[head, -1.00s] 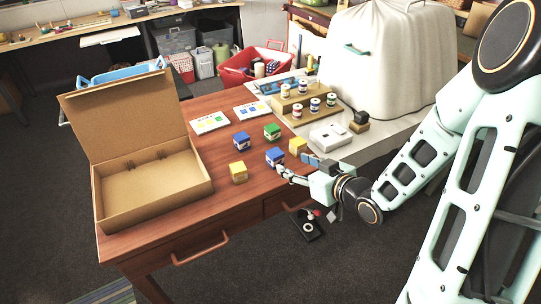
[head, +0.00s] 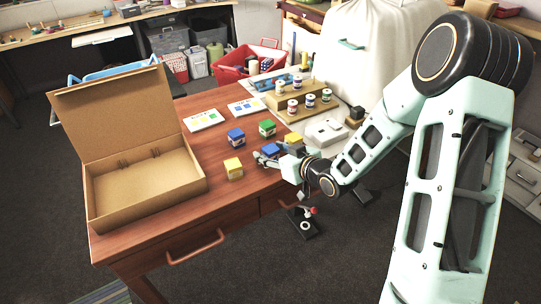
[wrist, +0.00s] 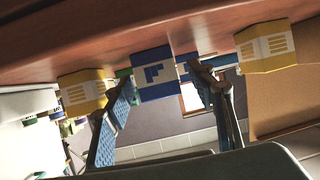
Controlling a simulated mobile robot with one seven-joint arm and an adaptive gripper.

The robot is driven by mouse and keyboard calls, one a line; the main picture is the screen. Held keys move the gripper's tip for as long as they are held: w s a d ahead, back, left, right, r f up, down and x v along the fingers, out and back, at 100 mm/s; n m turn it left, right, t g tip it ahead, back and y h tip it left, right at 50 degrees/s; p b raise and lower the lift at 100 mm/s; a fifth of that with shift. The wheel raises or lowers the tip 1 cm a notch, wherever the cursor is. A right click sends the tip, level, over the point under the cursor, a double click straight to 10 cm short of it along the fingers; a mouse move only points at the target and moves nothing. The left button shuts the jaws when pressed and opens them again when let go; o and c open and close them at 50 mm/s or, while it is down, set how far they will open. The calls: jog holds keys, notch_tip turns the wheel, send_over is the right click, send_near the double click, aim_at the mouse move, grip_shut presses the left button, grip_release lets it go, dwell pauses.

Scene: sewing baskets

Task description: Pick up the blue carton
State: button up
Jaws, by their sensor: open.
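A blue carton (head: 270,149) stands on the wooden table, partly hidden by my gripper (head: 266,157) in the head view. In the wrist view this blue carton (wrist: 156,75) shows between the tips of my open gripper (wrist: 161,80), with the table at the top of the picture. The fingers are apart; I cannot tell whether either touches the carton. A second blue carton (head: 236,137) stands farther back and left.
A yellow carton (head: 233,168) stands to the left, another yellow carton (head: 293,139) close behind at right. A green carton (head: 267,128) is behind. An open cardboard box (head: 148,187) fills the table's left. The table front (head: 225,205) is clear.

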jog(key=c, duration=1.2)
jog(key=shift+c, duration=0.2)
jog(key=shift+r, duration=0.15)
